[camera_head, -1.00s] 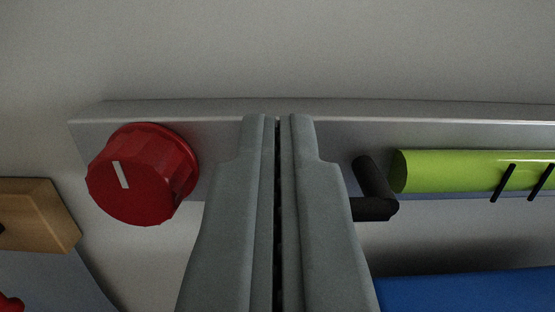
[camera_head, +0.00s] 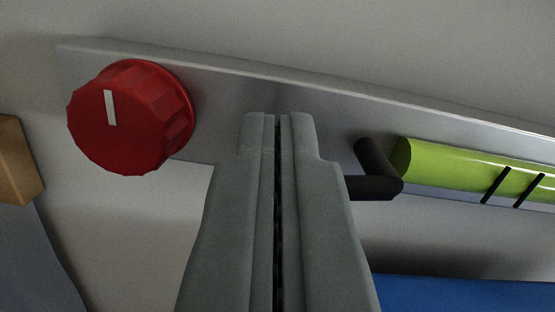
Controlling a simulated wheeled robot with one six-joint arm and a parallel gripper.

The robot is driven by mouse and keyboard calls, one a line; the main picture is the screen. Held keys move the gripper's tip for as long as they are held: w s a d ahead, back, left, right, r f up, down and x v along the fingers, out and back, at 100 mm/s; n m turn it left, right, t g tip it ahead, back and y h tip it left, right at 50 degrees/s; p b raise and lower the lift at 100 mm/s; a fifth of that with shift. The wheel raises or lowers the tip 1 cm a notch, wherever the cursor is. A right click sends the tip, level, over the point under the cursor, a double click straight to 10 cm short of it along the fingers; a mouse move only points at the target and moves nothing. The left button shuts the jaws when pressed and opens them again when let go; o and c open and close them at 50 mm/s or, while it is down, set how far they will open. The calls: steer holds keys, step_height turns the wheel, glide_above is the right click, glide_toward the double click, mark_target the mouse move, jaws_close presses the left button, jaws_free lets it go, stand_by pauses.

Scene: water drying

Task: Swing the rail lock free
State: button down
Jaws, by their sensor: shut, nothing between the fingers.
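My gripper (camera_head: 278,120) is shut with nothing between its fingers, in the middle of the head camera view, in front of a metal rail plate (camera_head: 240,85). A black bent lever (camera_head: 376,172), which looks like the rail lock, sits just right of the right finger. Its lower arm runs left and its end is hidden behind that finger; I cannot tell whether they touch. A red knob (camera_head: 130,118) with a white mark sits on the plate to the left of the gripper, apart from it.
A lime green cylinder (camera_head: 450,168) with black bands lies right of the lever along the plate. A blue surface (camera_head: 460,294) is below it at the lower right. A wooden block (camera_head: 18,165) is at the left edge. The pale wall (camera_head: 330,40) above is clear.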

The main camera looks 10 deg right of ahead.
steer(key=d+f+n, duration=0.1)
steer(key=n, duration=0.4)
steer(key=d+f+n+g+y, duration=0.1)
steer(key=f+n, duration=0.1)
steer(key=n, duration=0.3)
steer(key=d+f+n+y, duration=0.1)
steer(key=f+n, duration=0.1)
steer(key=n, duration=0.4)
steer(key=shift+g, duration=0.3)
steer(key=shift+f, duration=0.1)
stand_by(0.4)
